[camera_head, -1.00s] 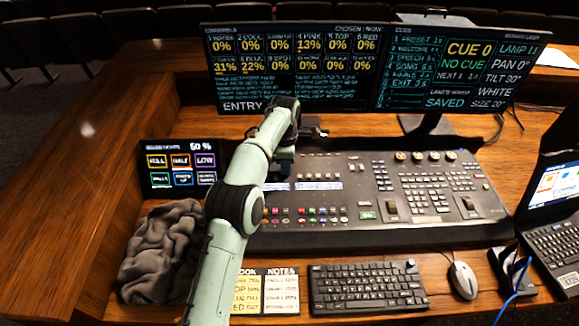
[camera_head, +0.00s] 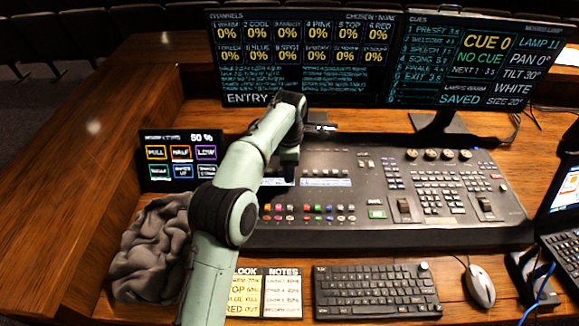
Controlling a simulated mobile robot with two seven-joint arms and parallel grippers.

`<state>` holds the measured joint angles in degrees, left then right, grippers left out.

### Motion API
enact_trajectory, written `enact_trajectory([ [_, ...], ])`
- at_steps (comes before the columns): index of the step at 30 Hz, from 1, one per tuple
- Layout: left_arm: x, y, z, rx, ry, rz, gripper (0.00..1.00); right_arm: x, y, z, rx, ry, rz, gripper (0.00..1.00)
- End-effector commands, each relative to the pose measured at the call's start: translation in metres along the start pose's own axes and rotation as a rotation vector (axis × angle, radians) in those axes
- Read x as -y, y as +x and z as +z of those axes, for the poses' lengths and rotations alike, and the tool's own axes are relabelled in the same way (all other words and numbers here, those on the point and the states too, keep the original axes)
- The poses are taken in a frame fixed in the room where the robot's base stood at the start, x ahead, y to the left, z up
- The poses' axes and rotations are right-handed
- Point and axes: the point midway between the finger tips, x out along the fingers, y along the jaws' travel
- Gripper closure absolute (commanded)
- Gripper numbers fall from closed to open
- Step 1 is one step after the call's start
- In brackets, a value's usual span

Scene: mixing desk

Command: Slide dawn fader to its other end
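The dark mixing desk (camera_head: 400,238) stands in the middle of the table. The dawn fader cannot be told apart; the left part of the desk is partly hidden behind my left arm. My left gripper (camera_head: 288,170) points down over the upper left part of the desk, beside a small lit strip. Its fingertips are small and dark, so I cannot tell if they are open or touching a fader. The wide channel screen (camera_head: 300,60) reads 0% for every channel. My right gripper is not in view.
A small button screen (camera_head: 182,160) and a crumpled grey cloth (camera_head: 152,248) lie left of my arm. Note cards (camera_head: 283,293), a keyboard (camera_head: 375,290) and a mouse (camera_head: 480,286) lie in front of the desk. A laptop (camera_head: 566,215) stands at the right edge.

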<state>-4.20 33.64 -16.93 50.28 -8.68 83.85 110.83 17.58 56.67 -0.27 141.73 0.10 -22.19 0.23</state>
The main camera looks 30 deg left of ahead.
Motion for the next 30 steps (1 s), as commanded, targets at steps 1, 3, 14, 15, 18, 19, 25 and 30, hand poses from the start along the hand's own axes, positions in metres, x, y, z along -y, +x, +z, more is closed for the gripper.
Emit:
enact_trajectory([
  [1, 0.000, -0.001, 0.001, 0.002, 0.001, 0.001, 0.55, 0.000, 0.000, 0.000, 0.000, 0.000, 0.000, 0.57],
  [3, 0.000, -0.001, 0.001, 0.003, 0.001, 0.003, 0.55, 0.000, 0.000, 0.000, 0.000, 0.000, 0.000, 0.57],
  [14, -0.001, -0.055, 0.001, 0.005, 0.000, 0.008, 0.55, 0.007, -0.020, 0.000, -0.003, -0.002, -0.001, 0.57],
  [15, -0.001, -0.065, 0.001, 0.006, 0.000, 0.009, 0.55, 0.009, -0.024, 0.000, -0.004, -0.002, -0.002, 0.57],
  [18, -0.001, -0.088, 0.001, 0.005, 0.001, 0.007, 0.55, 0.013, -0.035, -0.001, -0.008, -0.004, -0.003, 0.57],
  [19, -0.001, -0.094, 0.001, 0.005, 0.001, 0.007, 0.55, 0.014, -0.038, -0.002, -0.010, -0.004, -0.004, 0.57],
  [25, 0.000, -0.125, 0.000, 0.003, 0.001, 0.004, 0.55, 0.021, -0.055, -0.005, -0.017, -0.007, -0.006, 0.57],
  [30, 0.001, -0.135, 0.000, 0.001, 0.000, 0.002, 0.55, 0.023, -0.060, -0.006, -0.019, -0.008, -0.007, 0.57],
])
